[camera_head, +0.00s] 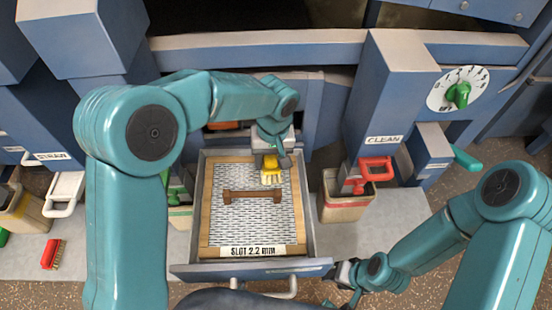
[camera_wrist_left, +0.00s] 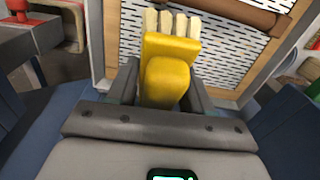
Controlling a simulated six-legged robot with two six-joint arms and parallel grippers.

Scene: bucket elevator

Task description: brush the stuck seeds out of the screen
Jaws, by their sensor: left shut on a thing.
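The screen (camera_head: 235,217) is a pale slotted sheet in a wooden frame, labelled "SLOT 2.2 mm", lying in an open blue drawer (camera_head: 202,268). A brown bar handle (camera_head: 252,195) crosses its middle. My left gripper (camera_head: 270,162) is shut on a yellow brush (camera_head: 270,177) with pale bristle tufts, over the far right part of the screen. In the left wrist view the brush (camera_wrist_left: 168,75) sits between the fingers, bristles toward the screen. I cannot tell whether they touch it. No stuck seeds can be made out. My right gripper (camera_head: 345,274) is beside the drawer's front right corner.
A dial (camera_head: 458,90) is at upper right.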

